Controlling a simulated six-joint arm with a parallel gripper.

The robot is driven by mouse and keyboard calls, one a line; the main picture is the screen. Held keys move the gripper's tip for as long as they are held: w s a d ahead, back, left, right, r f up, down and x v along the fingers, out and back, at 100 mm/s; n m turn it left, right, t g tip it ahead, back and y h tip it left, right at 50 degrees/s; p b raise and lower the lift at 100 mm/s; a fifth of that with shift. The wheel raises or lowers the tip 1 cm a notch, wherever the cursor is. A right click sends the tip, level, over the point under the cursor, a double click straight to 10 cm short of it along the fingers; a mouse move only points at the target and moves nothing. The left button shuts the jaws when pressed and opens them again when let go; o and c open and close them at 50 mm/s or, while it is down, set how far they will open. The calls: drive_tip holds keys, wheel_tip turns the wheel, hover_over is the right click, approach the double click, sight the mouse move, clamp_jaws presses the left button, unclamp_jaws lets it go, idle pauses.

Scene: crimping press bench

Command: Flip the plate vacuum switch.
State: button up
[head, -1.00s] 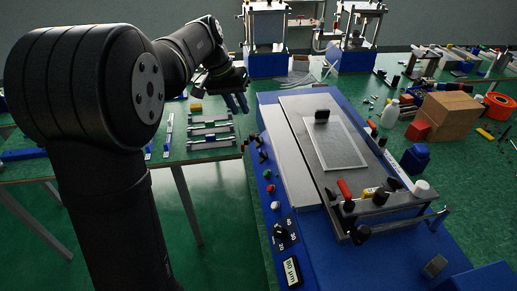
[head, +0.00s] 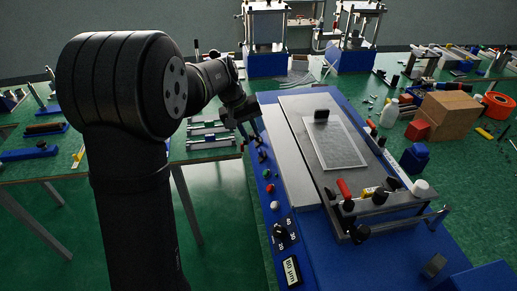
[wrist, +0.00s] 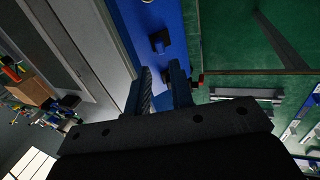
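The blue press (head: 268,103) carries a row of small controls along its left edge. Black switches sit near the far end of that row, one of them at the edge (head: 262,156); I cannot read which is the plate vacuum switch. My gripper (head: 247,134) is just above this far left edge, partly hidden by its own dark body. In the wrist view my gripper (wrist: 160,72) has two fingers apart with nothing seen between them. A black switch (wrist: 160,42) on the blue face shows just beyond the fingertips. A red-tipped part (wrist: 198,80) lies beside the right finger.
The press's grey plate (head: 295,160) and framed white sheet (head: 340,145) lie right of the controls. Green and red buttons, a dial (head: 280,232) and a display (head: 291,271) run toward the front. A side bench (head: 110,162) with tools stands left, across a gap.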

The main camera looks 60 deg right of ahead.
sight(259, 150)
drive_tip(key=x, duration=0.8)
drive_tip(key=shift+c, duration=0.4)
drive_tip(key=shift+r, duration=0.1)
clamp_jaws()
